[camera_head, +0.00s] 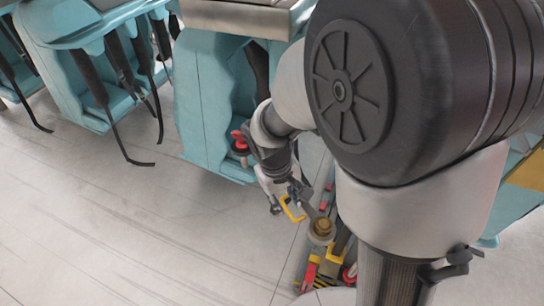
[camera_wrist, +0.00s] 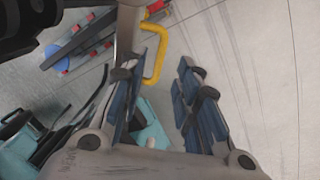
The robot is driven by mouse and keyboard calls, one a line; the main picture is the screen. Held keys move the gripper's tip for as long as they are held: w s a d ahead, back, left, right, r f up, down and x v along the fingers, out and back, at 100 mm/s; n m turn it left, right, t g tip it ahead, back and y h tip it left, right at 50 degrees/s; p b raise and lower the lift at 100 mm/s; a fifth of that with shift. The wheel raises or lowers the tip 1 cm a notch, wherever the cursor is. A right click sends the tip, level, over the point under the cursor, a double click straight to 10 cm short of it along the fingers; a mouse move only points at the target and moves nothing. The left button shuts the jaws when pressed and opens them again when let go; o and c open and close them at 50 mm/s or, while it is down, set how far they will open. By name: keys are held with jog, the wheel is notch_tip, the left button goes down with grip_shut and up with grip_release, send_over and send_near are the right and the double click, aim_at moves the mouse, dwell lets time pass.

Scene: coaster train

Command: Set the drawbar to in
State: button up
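A yellow bent handle (camera_head: 292,209) stands just beyond my gripper (camera_head: 283,201) in the head view. In the wrist view the yellow handle (camera_wrist: 160,52) lies ahead of the left finger and curves down toward the gap between the fingers. It joins a grey metal bar (camera_wrist: 128,32). Which part is the drawbar is not clear. My gripper (camera_wrist: 158,78) is open, with blue pads apart and only floor visible between most of their length. Whether a finger touches the handle cannot be told.
Teal train cars (camera_head: 208,105) with dark restraint bars stand at the back left. A red knob (camera_head: 239,141) sits on a car near my wrist. A low assembly with red and yellow parts (camera_head: 322,268) lies beside my arm. Pale floor (camera_head: 130,225) at left is clear.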

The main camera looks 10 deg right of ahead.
aim_at(288, 210)
jog(key=shift+w+d+f+b, duration=0.1)
jog(key=shift+d+f+b, duration=0.15)
jog(key=shift+f, duration=0.85)
jog(key=shift+w+d+f+b, duration=0.15)
jog(key=shift+f+b, duration=0.1)
jog(key=shift+f, duration=0.85)
jog(key=shift+s, duration=0.15)
grip_shut()
